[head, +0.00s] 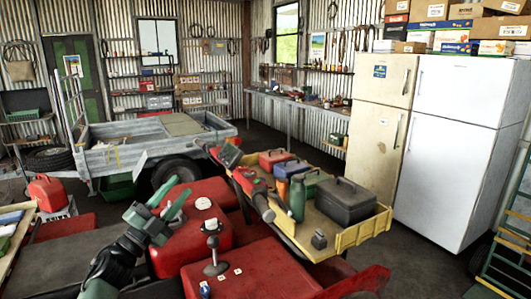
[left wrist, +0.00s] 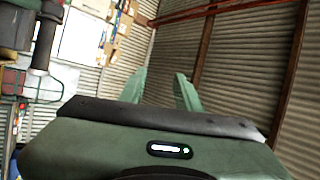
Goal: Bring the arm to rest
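My left arm comes in from the lower left of the head view. Its green gripper (head: 161,179) is raised over the left side of the red quad bike (head: 255,270), with its fingers apart and nothing between them. In the left wrist view the two green fingers (left wrist: 161,90) also stand apart, with corrugated wall behind them. I cannot tell how high the gripper is above the red bodywork. My right gripper is not in either view.
A yellow tray (head: 365,238) holds a dark case (head: 345,203), a green bottle (head: 297,198) and small toolboxes. A white fridge (head: 455,150) stands at right. A grey trailer (head: 110,158) and a red fuel can (head: 47,192) are at left. Dark floor is free behind the tray.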

